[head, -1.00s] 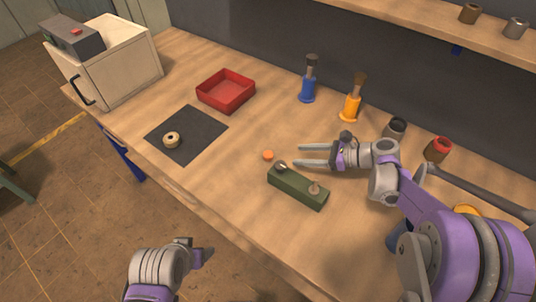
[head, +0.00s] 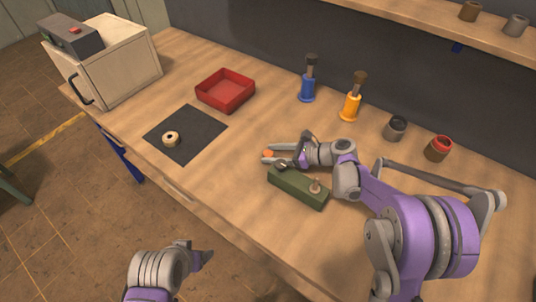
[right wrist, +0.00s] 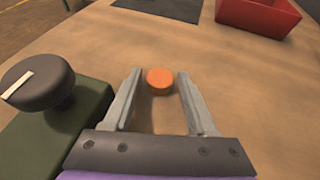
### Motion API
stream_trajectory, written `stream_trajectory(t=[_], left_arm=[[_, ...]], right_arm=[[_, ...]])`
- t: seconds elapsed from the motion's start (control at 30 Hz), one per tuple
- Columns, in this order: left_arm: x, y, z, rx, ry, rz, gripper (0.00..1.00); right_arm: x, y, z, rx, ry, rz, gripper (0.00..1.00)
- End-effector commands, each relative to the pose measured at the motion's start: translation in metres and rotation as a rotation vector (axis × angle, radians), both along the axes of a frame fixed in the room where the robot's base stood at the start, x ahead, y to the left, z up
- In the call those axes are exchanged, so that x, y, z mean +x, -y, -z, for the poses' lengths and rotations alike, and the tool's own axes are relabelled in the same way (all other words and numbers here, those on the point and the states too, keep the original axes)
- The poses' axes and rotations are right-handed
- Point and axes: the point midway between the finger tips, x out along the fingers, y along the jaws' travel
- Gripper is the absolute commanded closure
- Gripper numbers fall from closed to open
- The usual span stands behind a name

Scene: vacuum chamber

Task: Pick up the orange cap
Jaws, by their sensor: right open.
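The orange cap (right wrist: 160,80) is a small round disc lying on the wooden table. In the right wrist view it sits between the tips of my right gripper (right wrist: 159,78), with a small gap to each finger. In the head view the orange cap (head: 268,154) shows partly between the fingers of my right gripper (head: 266,155), which is low over the table and open. My left gripper (head: 202,257) is at the bottom, away from the table top; its fingers are too unclear to tell open from shut.
A green block with knobs (head: 290,190) stands close beside my right gripper; one dark knob (right wrist: 38,82) is near the left finger. A red tray (head: 225,101), a dark mat (head: 203,126) with a cream ring (head: 171,138), and blue (head: 308,90) and orange (head: 349,108) tools stand further off.

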Motion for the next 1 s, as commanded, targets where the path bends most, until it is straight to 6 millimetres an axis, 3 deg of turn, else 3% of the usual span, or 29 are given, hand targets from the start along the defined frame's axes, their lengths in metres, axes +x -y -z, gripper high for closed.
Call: stream_trajectory(t=[0.27, 0.57, 0.87, 1.0], left_arm=[[0.0, 0.0, 0.0, 0.0, 0.0, 0.0, 0.26], [0.0, 0.0, 0.0, 0.0, 0.0, 0.0, 0.26], [0.0, 0.0, 0.0, 0.0, 0.0, 0.0, 0.26], [0.0, 0.0, -0.002, 0.0, 0.001, 0.0, 0.26]], right_arm=[[0.002, -0.005, 0.002, 0.0, -0.001, 0.001, 0.44], [0.002, -0.005, 0.002, 0.0, -0.001, 0.001, 0.98], [0.002, -0.004, 0.001, 0.0, -0.001, 0.001, 1.0], [0.002, -0.004, -0.014, 0.0, 0.0, 0.001, 1.0]])
